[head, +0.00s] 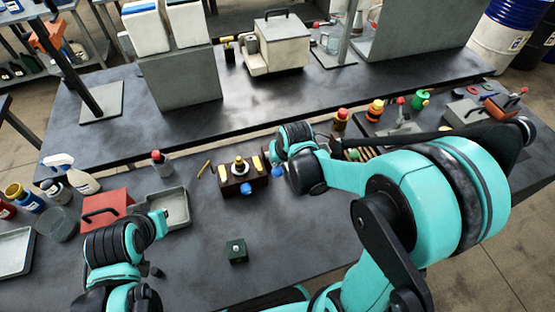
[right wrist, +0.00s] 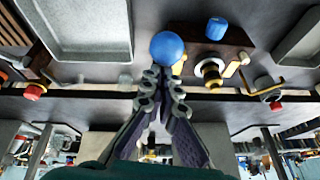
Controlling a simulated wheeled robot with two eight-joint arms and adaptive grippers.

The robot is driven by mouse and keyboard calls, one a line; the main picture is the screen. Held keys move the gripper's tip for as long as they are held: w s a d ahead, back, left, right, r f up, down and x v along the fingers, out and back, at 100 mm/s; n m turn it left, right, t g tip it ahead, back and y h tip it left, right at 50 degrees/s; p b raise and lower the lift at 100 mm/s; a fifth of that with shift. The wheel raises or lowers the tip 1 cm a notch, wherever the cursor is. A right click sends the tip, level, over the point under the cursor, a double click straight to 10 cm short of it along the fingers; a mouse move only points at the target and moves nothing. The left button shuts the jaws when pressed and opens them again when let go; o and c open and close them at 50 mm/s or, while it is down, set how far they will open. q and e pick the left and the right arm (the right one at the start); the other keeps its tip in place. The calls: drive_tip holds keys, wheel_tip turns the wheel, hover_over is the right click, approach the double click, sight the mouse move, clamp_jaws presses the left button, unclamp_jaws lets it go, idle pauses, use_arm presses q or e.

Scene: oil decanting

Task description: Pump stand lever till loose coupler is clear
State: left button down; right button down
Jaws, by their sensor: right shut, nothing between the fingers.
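The dark brown stand (head: 232,186) sits mid-table with a brass-and-black coupler (head: 239,167) upright on top and yellow parts at its sides. The coupler also shows in the right wrist view (right wrist: 210,72). A blue ball knob (right wrist: 167,47), seemingly the lever's end, is at the tips of my right gripper (right wrist: 163,82). That gripper is shut and empty; I cannot tell whether it touches the ball. A second blue knob (right wrist: 216,28) is on the stand's front. My left gripper (head: 158,221) is by the grey tray; its fingers are too small to read.
A grey tray (head: 182,222) and red box (head: 104,204) stand left of the stand. A small green block (head: 237,251) lies in front. Bottles and cans crowd the far left. Red and yellow knobbed items (head: 375,110) stand on the right. The front middle is fairly clear.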

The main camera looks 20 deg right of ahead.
drive_tip(key=shift+s+f+t+b, duration=0.5)
drive_tip(key=shift+f+t+b, duration=0.35)
drive_tip(key=shift+b, duration=0.55)
drive_tip(key=shift+s+f+t+b, duration=0.45)
drive_tip(key=shift+f+t+b, duration=0.4)
drive_tip(key=shift+b, duration=0.5)
drive_tip(key=shift+s+f+t+b, duration=0.5)
drive_tip(key=shift+f+t+b, duration=0.35)
drive_tip(key=shift+b, duration=0.55)
drive_tip(key=shift+s+f+b, duration=0.1)
drive_tip(key=shift+f+b, duration=0.25)
drive_tip(key=shift+s+f, duration=0.1)
drive_tip(key=shift+f, duration=0.05)
drive_tip(key=shift+s, duration=0.1)
drive_tip(key=r+p, duration=0.1)
drive_tip(key=w+r+p, duration=0.1)
drive_tip(key=r, duration=0.1)
drive_tip(key=w+r+p, duration=0.1)
drive_tip(key=shift+d+r, duration=0.3)
drive_tip(key=shift+r, duration=0.05)
drive_tip(key=p+v, duration=0.4)
drive_tip(key=v, duration=0.5)
drive_tip(key=shift+s+f, duration=0.2)
drive_tip(key=shift+s, duration=0.35)
drive_tip(key=shift+d+f, duration=0.1)
drive_tip(key=shift+d, duration=0.1)
